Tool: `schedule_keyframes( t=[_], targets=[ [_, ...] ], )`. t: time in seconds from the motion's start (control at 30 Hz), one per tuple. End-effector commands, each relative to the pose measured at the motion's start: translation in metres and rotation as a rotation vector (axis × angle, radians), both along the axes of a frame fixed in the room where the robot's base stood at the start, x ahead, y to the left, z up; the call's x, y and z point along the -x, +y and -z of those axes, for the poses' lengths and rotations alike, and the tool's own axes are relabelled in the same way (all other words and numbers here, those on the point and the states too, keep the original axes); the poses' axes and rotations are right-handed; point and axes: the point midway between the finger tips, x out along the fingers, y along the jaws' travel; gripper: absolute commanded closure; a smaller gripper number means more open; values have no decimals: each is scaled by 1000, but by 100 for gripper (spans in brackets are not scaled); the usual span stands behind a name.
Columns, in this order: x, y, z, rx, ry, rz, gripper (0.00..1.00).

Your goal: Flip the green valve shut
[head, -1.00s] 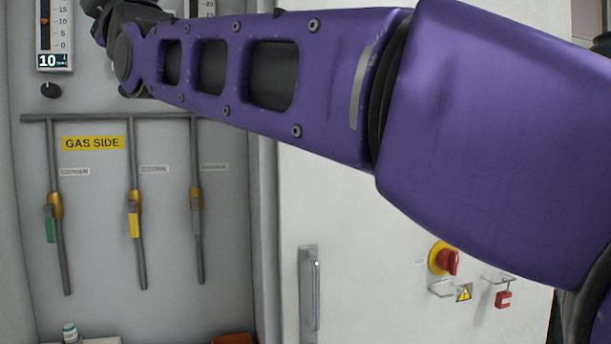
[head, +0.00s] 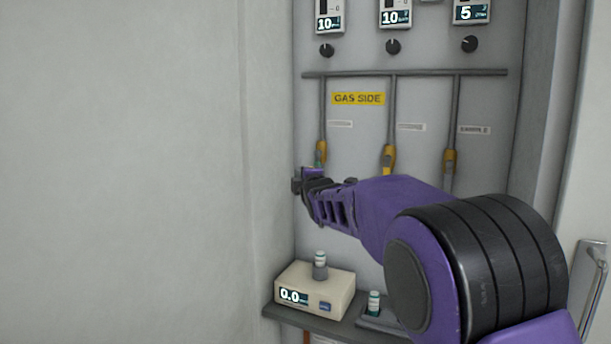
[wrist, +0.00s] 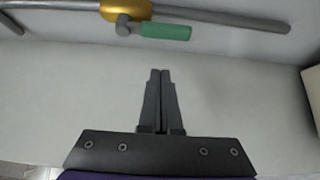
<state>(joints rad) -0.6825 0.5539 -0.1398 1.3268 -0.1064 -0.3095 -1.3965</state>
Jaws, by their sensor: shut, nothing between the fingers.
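The green valve handle (wrist: 165,31) shows near the top of the wrist view. It juts from a brass valve body (wrist: 125,9) and lies roughly along the grey pipe (wrist: 240,21). In the head view the brass body (head: 321,152) is visible on the left pipe, with a bit of green under it; the rest of the handle is mostly hidden by my arm. My gripper (wrist: 160,72) is shut and empty. Its fingertips point toward the handle, with a gap between them. In the head view my gripper (head: 298,182) is at the lower left of the valve.
A yellow-handled valve (head: 388,160) and another valve (head: 450,162) hang to the right, below the GAS SIDE label (head: 358,98). A beige meter (head: 315,288) with a vial on it stands on a shelf below. A plain wall (head: 130,170) is at the left.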

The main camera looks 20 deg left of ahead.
Motion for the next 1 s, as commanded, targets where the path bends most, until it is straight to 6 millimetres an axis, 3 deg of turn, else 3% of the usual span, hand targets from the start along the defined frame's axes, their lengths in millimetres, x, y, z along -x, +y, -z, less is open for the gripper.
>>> schedule_keyframes(
  t=[0.37,0.7,1.0],
  targets=[
    [-39,27,-1,-1,1,0,100],
    [-37,-9,-1,-2,1,1,100],
    [-36,-13,0,0,0,-1,100]
  ],
)
